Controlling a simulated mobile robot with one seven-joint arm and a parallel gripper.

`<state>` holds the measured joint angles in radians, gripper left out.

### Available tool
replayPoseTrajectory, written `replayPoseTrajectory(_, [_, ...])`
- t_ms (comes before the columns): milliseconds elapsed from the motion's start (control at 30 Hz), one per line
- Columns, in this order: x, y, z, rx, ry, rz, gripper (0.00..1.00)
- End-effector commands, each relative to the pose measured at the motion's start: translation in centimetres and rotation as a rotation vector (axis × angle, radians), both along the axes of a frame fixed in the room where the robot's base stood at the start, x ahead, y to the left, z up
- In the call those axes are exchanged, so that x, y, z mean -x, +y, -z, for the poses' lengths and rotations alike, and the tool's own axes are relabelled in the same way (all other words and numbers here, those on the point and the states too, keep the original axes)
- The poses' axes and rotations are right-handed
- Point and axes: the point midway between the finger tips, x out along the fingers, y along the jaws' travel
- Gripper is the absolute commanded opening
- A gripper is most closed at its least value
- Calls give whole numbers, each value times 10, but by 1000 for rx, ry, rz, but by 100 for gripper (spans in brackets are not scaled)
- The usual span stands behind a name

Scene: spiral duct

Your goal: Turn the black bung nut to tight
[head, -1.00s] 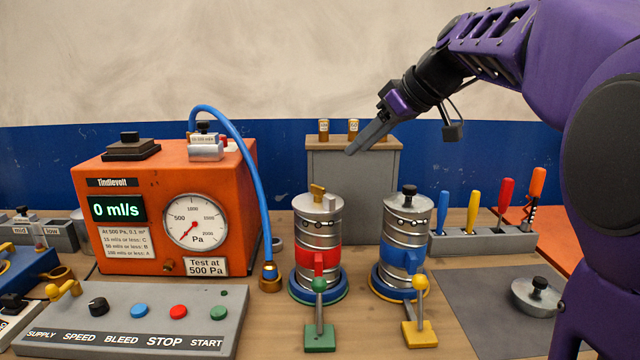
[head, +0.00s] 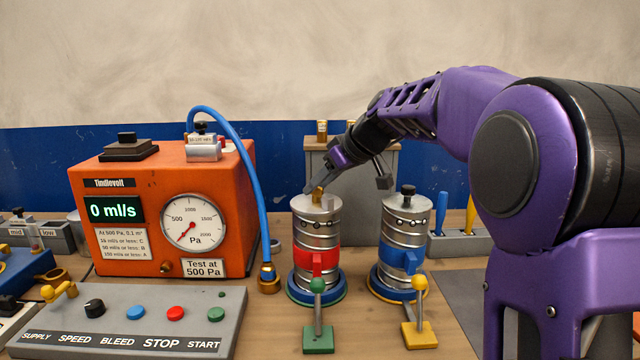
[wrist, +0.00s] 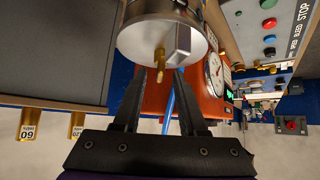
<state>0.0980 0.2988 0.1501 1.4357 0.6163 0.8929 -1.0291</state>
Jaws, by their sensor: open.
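A black bung nut (head: 408,190) stands on the lid of the blue-banded metal canister (head: 404,232), on the right. My gripper (head: 316,180) is away to its left, over the red-banded canister (head: 316,232), pointing down at the brass bung (head: 317,197) on that lid. In the wrist view my gripper (wrist: 160,74) is open. The brass bung (wrist: 160,60) shows near and between its fingertips; I cannot tell whether they touch. A grey block-like piece (wrist: 178,45) sits beside the bung. The black nut is not seen in the wrist view.
An orange tester (head: 150,215) with a gauge and a blue hose (head: 255,170) stands left. A control panel (head: 135,320) lies in front of it. Green (head: 318,325) and yellow (head: 418,325) levers stand before the canisters. A grey cabinet (head: 350,180) stands behind.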

Motion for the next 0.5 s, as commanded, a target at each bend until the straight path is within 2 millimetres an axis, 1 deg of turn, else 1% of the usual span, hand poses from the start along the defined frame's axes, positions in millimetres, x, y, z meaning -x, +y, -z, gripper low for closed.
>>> replayPoseTrajectory(133, [0, 0, 0, 0, 0, 0, 41])
replayPoseTrajectory(267, [0, 0, 0, 0, 0, 0, 18])
replayPoseTrajectory(300, [0, 0, 0, 0, 0, 0, 11])
replayPoseTrajectory(367, [0, 0, 0, 0, 0, 0, 0])
replayPoseTrajectory(500, [0, 0, 0, 0, 0, 0, 0])
